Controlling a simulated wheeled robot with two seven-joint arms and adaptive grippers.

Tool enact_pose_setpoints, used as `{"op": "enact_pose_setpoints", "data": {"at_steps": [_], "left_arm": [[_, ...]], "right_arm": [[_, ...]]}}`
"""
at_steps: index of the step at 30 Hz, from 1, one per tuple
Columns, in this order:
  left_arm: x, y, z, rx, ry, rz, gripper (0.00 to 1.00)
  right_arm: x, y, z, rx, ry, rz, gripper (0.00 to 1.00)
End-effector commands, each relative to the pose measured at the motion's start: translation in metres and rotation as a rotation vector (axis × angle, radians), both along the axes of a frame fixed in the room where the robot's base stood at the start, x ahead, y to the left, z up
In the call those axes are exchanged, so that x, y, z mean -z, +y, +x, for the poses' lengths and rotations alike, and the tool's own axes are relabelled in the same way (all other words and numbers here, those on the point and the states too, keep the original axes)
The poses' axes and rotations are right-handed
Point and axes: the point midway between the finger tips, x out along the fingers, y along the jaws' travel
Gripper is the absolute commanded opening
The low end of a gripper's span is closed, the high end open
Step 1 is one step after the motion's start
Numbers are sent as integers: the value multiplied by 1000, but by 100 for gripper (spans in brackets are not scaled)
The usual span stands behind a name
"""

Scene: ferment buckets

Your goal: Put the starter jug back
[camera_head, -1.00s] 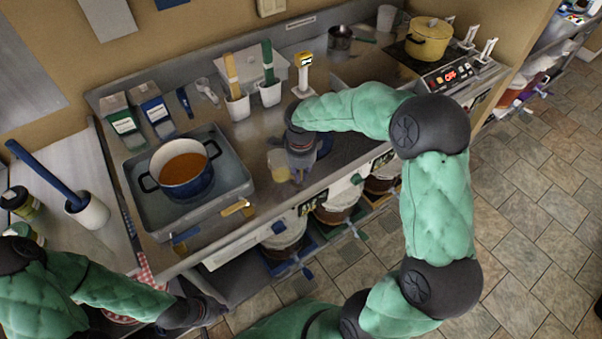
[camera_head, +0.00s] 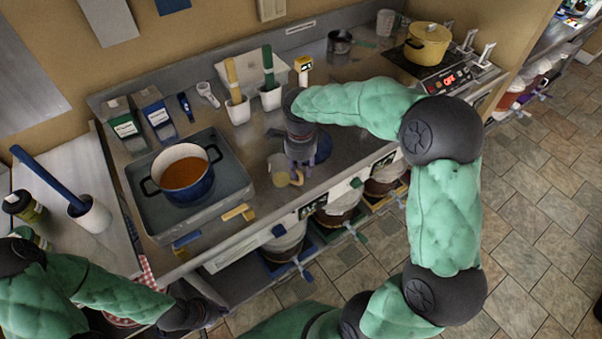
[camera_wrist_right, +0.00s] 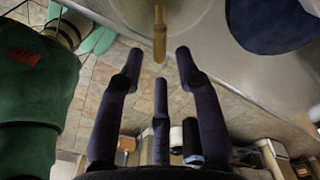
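The starter jug (camera_head: 280,172), a small translucent jug with a yellowish handle, stands upright near the front edge of the steel counter (camera_head: 232,135). My right gripper (camera_head: 299,178) is just right of it, by the handle side. In the right wrist view the jug's handle (camera_wrist_right: 159,35) lies ahead of my right gripper (camera_wrist_right: 160,62), whose fingers are spread with nothing between them. A dark blue round piece (camera_wrist_right: 270,20) lies beside the jug; in the head view my gripper partly hides it. My left gripper (camera_head: 212,314) is low at the left, away from the jug; its fingers are unclear.
A blue pot (camera_head: 190,188) of orange liquid sits in a grey tray (camera_head: 235,160) to the left. White holders with utensils and a yellow-topped device (camera_head: 303,66) stand behind. A yellow pot (camera_head: 428,45) is on the cooker at the back right. Buckets (camera_head: 285,245) stand below the counter's front.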

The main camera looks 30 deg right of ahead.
Motion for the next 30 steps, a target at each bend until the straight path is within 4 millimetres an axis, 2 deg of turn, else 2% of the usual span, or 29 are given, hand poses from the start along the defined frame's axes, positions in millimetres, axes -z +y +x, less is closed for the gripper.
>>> {"op": "enact_pose_setpoints", "data": {"at_steps": [1,6,12,30], "left_arm": [[-5,0,0,0,0,0,0],[-11,0,0,0,0,0,0],[-15,0,0,0,0,0,0],[-16,0,0,0,0,0,0]], "right_arm": [[-14,0,0,0,-3,0,35],[-44,0,0,0,-1,0,35],[-65,0,1,1,0,0,35],[-69,0,0,1,1,0,35]]}}
